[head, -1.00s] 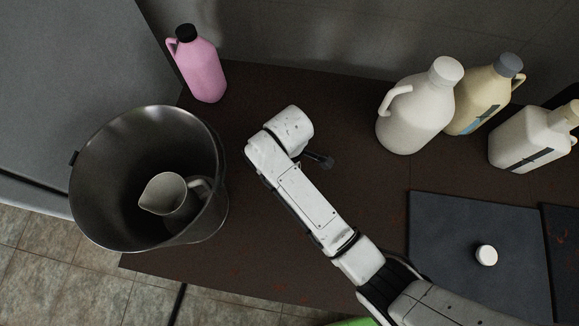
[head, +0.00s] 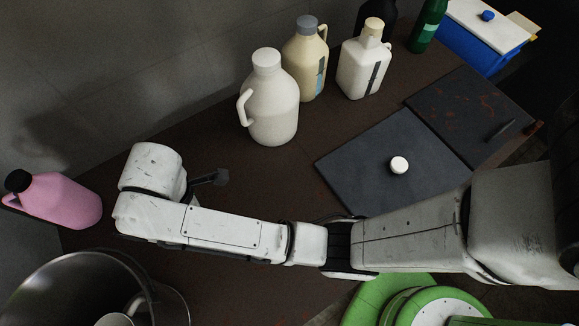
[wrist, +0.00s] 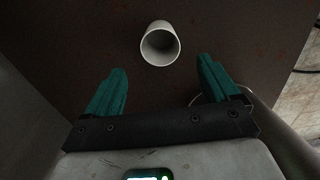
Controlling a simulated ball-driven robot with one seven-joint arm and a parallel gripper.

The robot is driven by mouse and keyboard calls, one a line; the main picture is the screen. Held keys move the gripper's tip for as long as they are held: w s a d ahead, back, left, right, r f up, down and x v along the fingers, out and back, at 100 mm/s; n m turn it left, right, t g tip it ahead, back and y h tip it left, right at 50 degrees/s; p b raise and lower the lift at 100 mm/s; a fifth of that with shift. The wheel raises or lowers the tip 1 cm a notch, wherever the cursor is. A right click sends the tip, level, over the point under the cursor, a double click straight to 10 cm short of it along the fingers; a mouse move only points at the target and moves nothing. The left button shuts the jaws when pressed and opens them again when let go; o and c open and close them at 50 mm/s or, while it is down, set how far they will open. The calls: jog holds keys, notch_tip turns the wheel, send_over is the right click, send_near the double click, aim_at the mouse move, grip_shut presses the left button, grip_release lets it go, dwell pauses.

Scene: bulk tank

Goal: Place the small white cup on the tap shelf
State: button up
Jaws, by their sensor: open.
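A small white cup (wrist: 160,48) shows in the wrist view on the dark brown worktop (wrist: 205,25), its open mouth facing the camera. It lies just beyond and between the fingertips of my gripper (wrist: 161,75), apart from both. My gripper's two teal fingers are open with nothing between them. In the head view my arm hides the gripper's fingers, and I cannot make out this cup there. I cannot identify the tap shelf in either view.
A metal bucket (head: 50,280) holding a jug (head: 115,320) stands lower left, near a pink bottle (head: 65,203). A white jug (head: 270,110) and several bottles stand behind. A dark mat (head: 365,150) bears a small white round piece (head: 398,165).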

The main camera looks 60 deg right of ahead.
jog(key=s+d+f+m, duration=0.4)
jog(key=s+d+m, duration=0.2)
jog(key=s+d, duration=0.3)
jog(key=shift+d+m+y, duration=0.3)
jog(key=shift+d, duration=0.55)
jog(key=s+d+m, duration=0.2)
jog(key=s+d, duration=0.1)
jog(key=s, duration=0.1)
jog(key=s+d+m, duration=0.3)
jog(key=s, duration=0.1)
jog(key=s+d+m+t, duration=0.1)
jog(key=s+d+m, duration=0.1)
jog(key=s+d, duration=0.2)
jog(key=shift+r+m+h, duration=0.3)
jog(key=shift+r+h, duration=0.1)
jog(key=shift+w, duration=0.1)
jog(key=shift+f, duration=0.1)
